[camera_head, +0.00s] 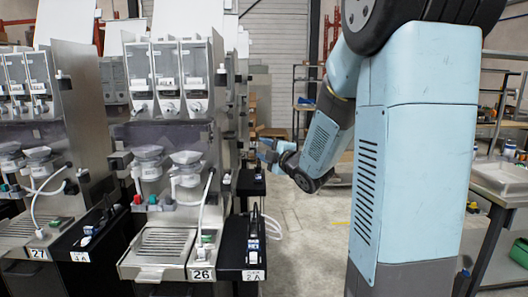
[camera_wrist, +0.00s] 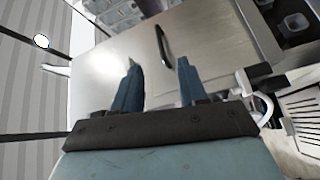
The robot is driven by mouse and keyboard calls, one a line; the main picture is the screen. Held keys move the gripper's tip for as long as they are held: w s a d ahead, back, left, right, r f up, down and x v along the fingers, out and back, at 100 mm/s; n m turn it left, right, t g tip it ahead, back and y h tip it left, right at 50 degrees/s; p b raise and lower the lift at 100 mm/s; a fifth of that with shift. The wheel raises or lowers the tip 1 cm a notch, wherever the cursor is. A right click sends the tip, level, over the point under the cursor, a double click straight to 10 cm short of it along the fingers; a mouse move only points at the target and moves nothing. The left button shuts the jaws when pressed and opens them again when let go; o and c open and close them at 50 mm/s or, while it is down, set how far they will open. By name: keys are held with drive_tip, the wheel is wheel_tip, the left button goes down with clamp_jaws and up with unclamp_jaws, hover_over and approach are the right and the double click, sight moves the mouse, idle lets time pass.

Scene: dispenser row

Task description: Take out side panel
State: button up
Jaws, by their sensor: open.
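The side panel (camera_wrist: 110,62) is a bare metal sheet with a black bar handle (camera_wrist: 163,45), seen in the wrist view. The view is rolled, so the dispenser front lies toward the right. My gripper (camera_wrist: 158,64) is open, with its two blue fingers apart and nothing between them. The handle shows just beyond the fingertips, between them; I cannot tell the remaining distance. In the head view my gripper (camera_head: 263,150) is to the right of dispenser 26 (camera_head: 165,170), pointing left at its side. The panel's face is turned away there.
Dispenser 27 (camera_head: 30,150) stands to the left of dispenser 26. A black unit marked 2 A (camera_head: 252,240) with loose white tubes stands low at the right of dispenser 26. The floor (camera_head: 305,235) between it and my arm is clear. A bench (camera_head: 500,185) stands at the far right.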

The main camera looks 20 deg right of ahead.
drive_tip(key=w+a+n+y, duration=0.1)
drive_tip(key=w+a, duration=0.1)
drive_tip(key=w, duration=0.4)
drive_tip(key=w+a+r, duration=0.1)
drive_tip(key=w+a, duration=0.2)
drive_tip(key=w, duration=0.4)
drive_tip(key=shift+a+n+y, duration=0.25)
drive_tip(key=shift+n+y, duration=0.15)
drive_tip(key=shift+r, duration=0.1)
clamp_jaws()
drive_tip(key=shift+w+r, duration=0.1)
drive_tip(key=shift+r, duration=0.2)
idle(0.4)
drive_tip(key=shift+r, duration=1.5)
